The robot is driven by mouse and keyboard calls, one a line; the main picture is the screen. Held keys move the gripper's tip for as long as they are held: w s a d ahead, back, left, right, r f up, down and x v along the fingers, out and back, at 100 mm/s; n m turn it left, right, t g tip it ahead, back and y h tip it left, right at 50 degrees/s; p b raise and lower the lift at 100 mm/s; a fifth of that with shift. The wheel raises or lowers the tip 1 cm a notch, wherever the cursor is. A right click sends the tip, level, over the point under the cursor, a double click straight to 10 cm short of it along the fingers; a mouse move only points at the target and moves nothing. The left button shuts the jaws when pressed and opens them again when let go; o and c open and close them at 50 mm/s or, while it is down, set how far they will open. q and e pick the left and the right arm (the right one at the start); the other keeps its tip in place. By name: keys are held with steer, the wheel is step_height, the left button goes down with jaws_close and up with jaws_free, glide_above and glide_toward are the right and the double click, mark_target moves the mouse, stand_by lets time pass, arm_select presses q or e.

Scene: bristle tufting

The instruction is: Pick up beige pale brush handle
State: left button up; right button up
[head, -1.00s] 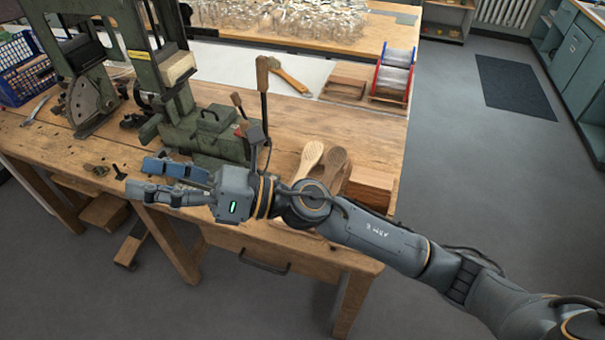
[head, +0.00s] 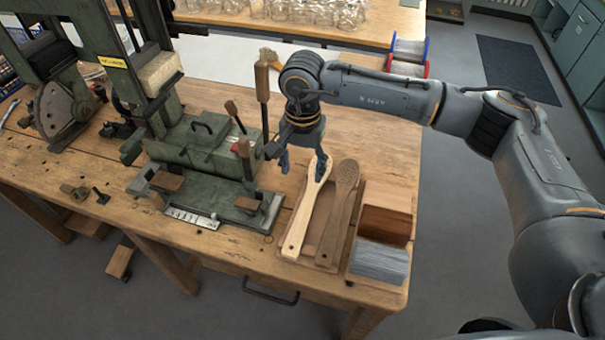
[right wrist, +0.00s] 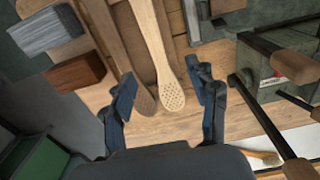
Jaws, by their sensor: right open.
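The beige pale brush handle (head: 299,226) lies on a small wooden tray (head: 296,252) near the front right of the bench. A darker brown brush handle (head: 333,226) lies just right of it. My right gripper (head: 303,166) is open and empty, pointing down over the pale handle's perforated head. In the right wrist view the pale head (right wrist: 172,96) sits between the open fingers (right wrist: 168,90). The brown handle's head (right wrist: 145,98) is close by the left finger and partly hidden by it. I cannot tell the exact height gap. My left gripper is not in view.
Right of the handles are a brown block (head: 386,224) and a grey bristle bundle (head: 379,263). A green tufting machine (head: 200,150) with upright levers (head: 262,95) stands close on the left. Red and blue spool racks (head: 408,60) stand behind my arm.

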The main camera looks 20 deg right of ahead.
steer(key=p, duration=0.2)
glide_above(305, 208)
step_height(305, 208, down, 7)
steer(key=shift+a+r, duration=0.1)
steer(key=shift+w+f, duration=0.1)
steer(key=shift+f, duration=0.3)
steer(key=shift+f+p, duration=0.5)
steer(key=shift+f, duration=0.1)
step_height(305, 208, down, 4)
steer(key=shift+r+p, duration=0.25)
steer(key=shift+p, duration=0.4)
steer(key=shift+d+f, duration=0.2)
steer(key=shift+f, duration=0.1)
steer(key=c, duration=1.2)
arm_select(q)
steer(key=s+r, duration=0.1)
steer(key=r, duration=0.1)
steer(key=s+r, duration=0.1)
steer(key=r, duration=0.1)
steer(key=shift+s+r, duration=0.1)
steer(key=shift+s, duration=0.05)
arm_select(e)
jaws_close()
